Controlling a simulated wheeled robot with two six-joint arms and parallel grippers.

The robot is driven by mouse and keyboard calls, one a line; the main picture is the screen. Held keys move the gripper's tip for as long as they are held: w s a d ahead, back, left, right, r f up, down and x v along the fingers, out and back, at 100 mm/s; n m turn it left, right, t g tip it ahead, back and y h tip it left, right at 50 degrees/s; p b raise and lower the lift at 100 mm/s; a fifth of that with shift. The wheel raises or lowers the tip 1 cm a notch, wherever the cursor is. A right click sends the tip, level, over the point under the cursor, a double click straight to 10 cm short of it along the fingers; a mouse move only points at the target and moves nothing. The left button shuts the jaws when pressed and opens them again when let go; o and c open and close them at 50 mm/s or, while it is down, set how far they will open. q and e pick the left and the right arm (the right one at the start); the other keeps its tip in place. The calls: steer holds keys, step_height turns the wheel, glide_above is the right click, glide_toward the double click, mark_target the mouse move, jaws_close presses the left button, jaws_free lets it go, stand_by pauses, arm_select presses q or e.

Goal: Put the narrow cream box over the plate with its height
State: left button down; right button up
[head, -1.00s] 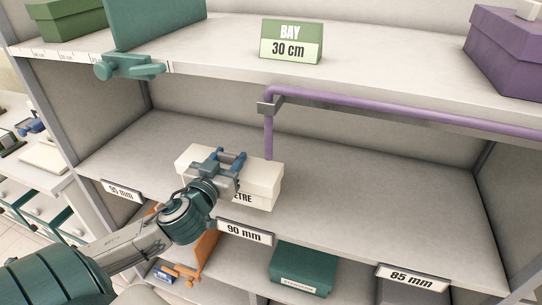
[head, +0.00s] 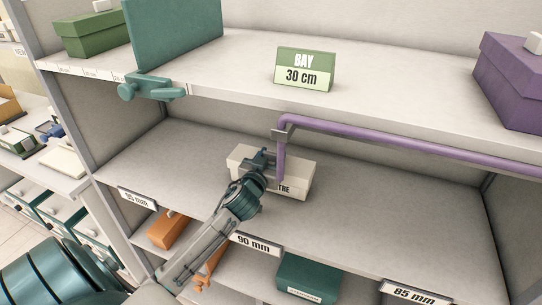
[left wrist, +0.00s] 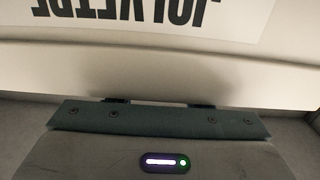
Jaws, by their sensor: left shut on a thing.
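The narrow cream box (head: 300,172) is in the middle bay, behind the 90 mm plate (head: 256,245) and set back from the shelf's front edge. My left gripper (head: 262,160) is shut on it from the front left and hides part of it. In the left wrist view the cream box (left wrist: 160,62) fills the upper part, with dark lettering upside down. I cannot tell whether the box touches the shelf. The 95 mm plate (head: 137,199) is to the left and the 85 mm plate (head: 415,293) to the right. My right gripper is not in view.
A purple rail (head: 400,143) crosses the bay, its bent-down end (head: 281,160) passing in front of the box. The middle shelf (head: 400,215) is bare to the right. A teal box (head: 308,278) and an orange box (head: 168,228) sit below. A "BAY 30 cm" sign (head: 306,70) stands above.

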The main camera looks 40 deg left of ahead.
arm_select(q)
steer(key=shift+f, duration=0.25)
steer(key=shift+f, duration=0.2)
steer(key=c, duration=0.7)
jaws_free()
steer(key=shift+r, duration=0.2)
steer(key=b+v, duration=0.3)
steer(key=v, duration=0.9)
steer(key=shift+b, duration=0.3)
